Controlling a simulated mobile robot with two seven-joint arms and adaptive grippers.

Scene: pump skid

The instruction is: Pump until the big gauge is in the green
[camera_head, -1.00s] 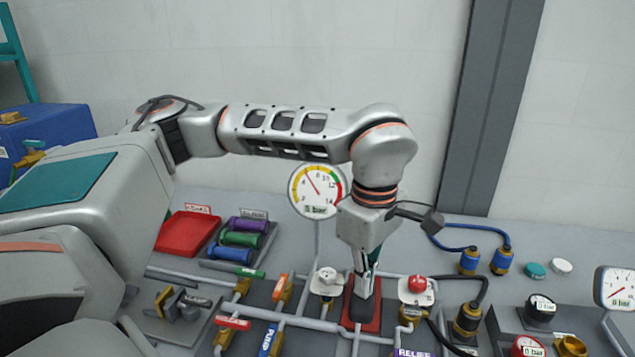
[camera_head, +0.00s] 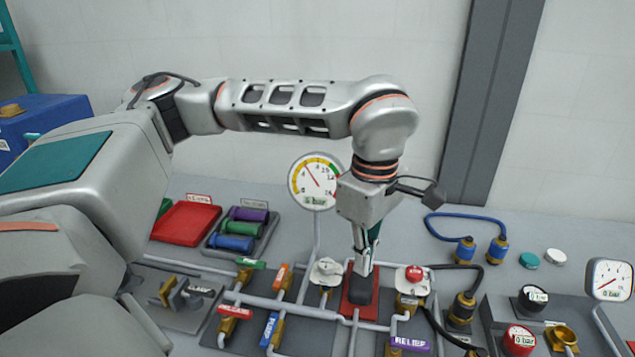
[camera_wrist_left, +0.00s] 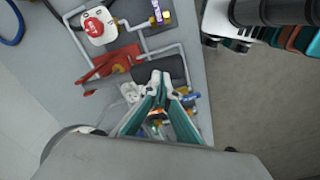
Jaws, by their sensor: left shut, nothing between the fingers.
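The big gauge (camera_head: 316,181) stands on a post behind the panel. Its needle points up and left, at the yellow arc, left of the green band. Its digital readout is too small to read surely. A black pump pedal (camera_head: 360,290) sits on a red base plate (camera_head: 347,308) in the middle of the panel. My left gripper (camera_head: 361,268) is shut and empty, pointing down at the pedal; I cannot tell whether it touches. My right gripper is out of view.
A small gauge (camera_head: 609,280) stands far right. A red tray (camera_head: 186,222) lies back left.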

